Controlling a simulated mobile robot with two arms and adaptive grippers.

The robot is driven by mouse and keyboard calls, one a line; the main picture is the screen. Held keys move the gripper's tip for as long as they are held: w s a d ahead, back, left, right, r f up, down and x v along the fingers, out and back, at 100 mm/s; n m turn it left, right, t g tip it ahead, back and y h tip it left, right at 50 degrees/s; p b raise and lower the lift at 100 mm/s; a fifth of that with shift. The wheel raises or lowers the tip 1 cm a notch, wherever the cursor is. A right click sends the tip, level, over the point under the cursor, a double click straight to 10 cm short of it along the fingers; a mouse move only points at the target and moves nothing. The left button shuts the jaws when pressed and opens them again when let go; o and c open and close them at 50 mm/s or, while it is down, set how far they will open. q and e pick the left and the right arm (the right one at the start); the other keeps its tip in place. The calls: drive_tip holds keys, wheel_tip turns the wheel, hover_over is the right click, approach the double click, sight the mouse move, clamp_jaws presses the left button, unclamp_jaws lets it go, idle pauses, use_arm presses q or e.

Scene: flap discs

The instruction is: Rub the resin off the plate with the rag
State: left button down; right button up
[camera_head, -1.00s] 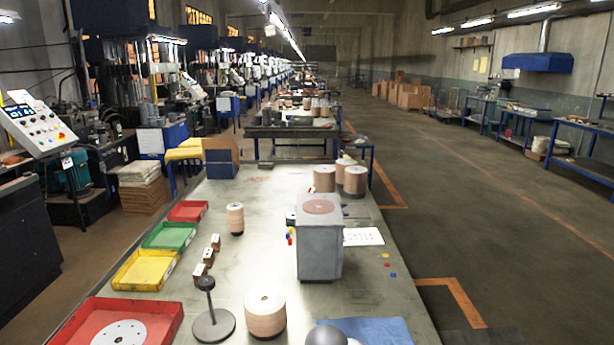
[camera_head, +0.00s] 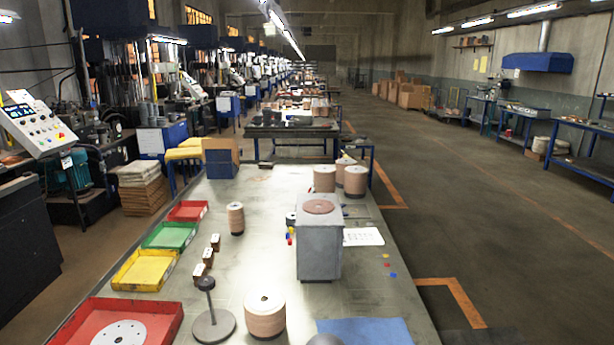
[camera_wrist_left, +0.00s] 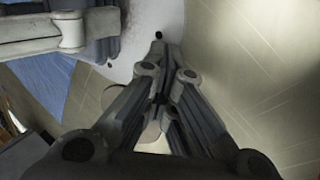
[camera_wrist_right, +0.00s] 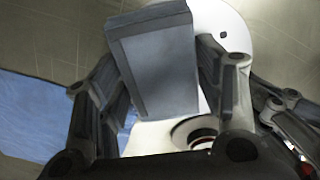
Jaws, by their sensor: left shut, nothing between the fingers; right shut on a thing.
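A white round plate (camera_wrist_right: 235,18) with a small dark hole lies below both grippers. It also shows in the left wrist view (camera_wrist_left: 140,52). My right gripper (camera_wrist_right: 158,85) is shut on a grey-blue, block-shaped thing, seemingly the folded rag (camera_wrist_right: 155,65), over the plate. I cannot tell whether the rag touches the plate. My left gripper (camera_wrist_left: 160,97) is shut and empty over the plate, beside the right one. I cannot make out the resin. The head view shows neither the fingers nor the plate.
A blue mat (camera_head: 365,331) lies at the table's near edge. A grey box-shaped stand (camera_head: 319,250), a disc stack (camera_head: 265,313) and a dark stand with a round base (camera_head: 212,325) are close by. Red (camera_head: 165,315), yellow (camera_head: 143,270) and green (camera_head: 170,236) trays line the left edge.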

drive_tip(key=shift+s+a+f, duration=0.1)
drive_tip(key=shift+s, duration=1.7)
use_arm(q)
drive_tip(key=shift+s, duration=0.1)
use_arm(e)
drive_tip(key=shift+w, duration=0.95)
drive_tip(key=shift+w+r, duration=0.2)
drive_tip(key=shift+w, duration=1)
drive_tip(key=shift+w+d+f, duration=0.1)
drive_tip(key=shift+w+d, duration=0.1)
drive_tip(key=shift+w, duration=0.6)
drive_tip(key=shift+w+d+f, duration=0.1)
drive_tip(key=shift+w+d, duration=0.05)
drive_tip(key=shift+w, duration=0.6)
drive_tip(key=shift+r, duration=0.1)
drive_tip(key=shift+r, duration=3.5)
drive_tip(key=shift+r, duration=0.1)
